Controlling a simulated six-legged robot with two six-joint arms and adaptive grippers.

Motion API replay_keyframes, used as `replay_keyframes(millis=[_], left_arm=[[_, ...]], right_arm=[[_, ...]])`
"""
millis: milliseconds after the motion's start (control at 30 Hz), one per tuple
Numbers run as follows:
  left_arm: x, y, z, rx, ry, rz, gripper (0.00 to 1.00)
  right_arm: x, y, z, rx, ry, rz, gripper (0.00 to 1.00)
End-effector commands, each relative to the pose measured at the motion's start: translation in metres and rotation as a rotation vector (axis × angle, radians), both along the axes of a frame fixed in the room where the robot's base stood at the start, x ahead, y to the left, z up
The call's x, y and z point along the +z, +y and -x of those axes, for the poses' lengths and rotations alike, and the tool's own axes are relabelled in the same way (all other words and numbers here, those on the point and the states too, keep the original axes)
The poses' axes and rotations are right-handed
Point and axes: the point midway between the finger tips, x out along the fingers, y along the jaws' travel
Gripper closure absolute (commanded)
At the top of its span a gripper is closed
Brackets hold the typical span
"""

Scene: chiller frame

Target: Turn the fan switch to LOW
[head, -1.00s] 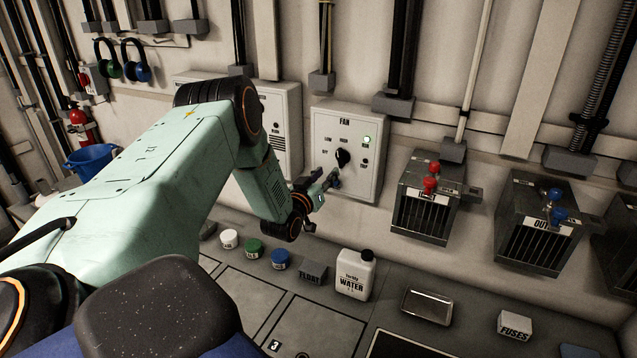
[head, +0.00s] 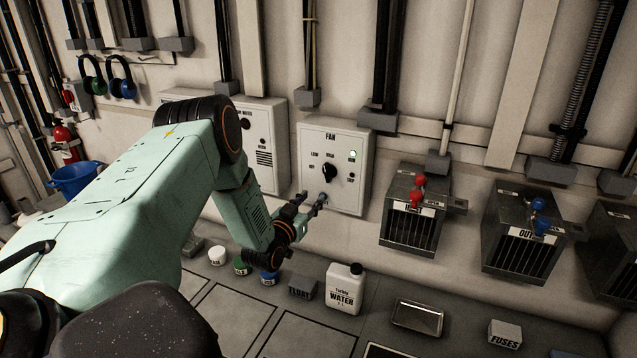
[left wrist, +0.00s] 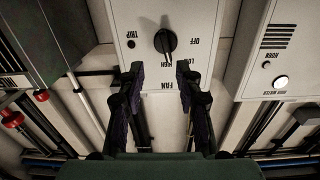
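The fan switch is a black knob (head: 328,173) on the white FAN panel (head: 347,199), with LOW, HIGH and OFF marked around it. In the left wrist view the picture is upside down; the knob (left wrist: 165,42) stands beyond the fingertips, and its pointer seems to lie toward HIGH, though the mark is small. My left gripper (head: 313,203) is open and empty, below and in front of the knob, apart from it. In the left wrist view its two dark fingers (left wrist: 160,75) are spread, with a gap between them. My right gripper is not in view.
A box with a red valve (head: 417,194) hangs to the right. Below, the bench holds a water bottle (head: 343,291), small jars and a metal tray (head: 417,317). Another white box (head: 264,145) is to the left.

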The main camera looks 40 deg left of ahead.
Motion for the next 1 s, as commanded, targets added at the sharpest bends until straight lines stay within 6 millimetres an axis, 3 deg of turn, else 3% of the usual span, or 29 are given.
replay_keyframes(millis=[1000], left_arm=[[0.007, 0.015, -0.036, -0.006, 0.595, -2.04, 0.65]], right_arm=[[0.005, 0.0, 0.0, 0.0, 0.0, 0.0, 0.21]])
